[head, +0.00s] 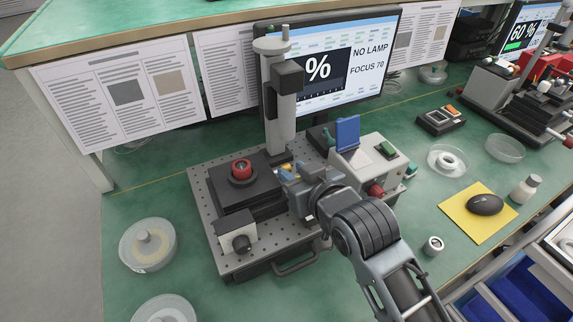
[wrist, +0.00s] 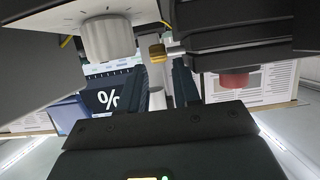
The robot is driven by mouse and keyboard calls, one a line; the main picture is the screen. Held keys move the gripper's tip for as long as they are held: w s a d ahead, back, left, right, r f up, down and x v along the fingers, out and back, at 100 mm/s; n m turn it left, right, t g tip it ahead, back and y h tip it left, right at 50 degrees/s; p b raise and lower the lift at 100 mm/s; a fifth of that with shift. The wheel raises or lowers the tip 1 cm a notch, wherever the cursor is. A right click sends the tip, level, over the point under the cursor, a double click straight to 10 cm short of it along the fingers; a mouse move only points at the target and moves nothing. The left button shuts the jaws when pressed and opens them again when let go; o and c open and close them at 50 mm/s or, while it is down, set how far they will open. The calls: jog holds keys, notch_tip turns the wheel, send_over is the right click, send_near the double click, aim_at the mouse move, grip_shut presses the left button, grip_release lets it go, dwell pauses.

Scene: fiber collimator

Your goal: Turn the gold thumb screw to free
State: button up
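The gold thumb screw (wrist: 157,53) shows in the wrist view as a small knurled gold knob on a short metal shaft, sticking out to the left from a dark block. My gripper (wrist: 162,68) is below it in that view, with its two dark fingers apart and the screw close to the tips. I cannot tell whether a finger touches it. In the head view my gripper (head: 287,172) is at the right of the black stage, by the foot of the upright post (head: 280,115). A small gold patch shows there, mostly hidden by the gripper.
A pale knob (wrist: 107,40) hangs close at the upper left. A control box (head: 375,160) stands right of my gripper. Round dishes (head: 148,245) lie at the left.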

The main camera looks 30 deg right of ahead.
aim_at(287, 168)
jog(key=shift+x, duration=1.7)
grip_shut()
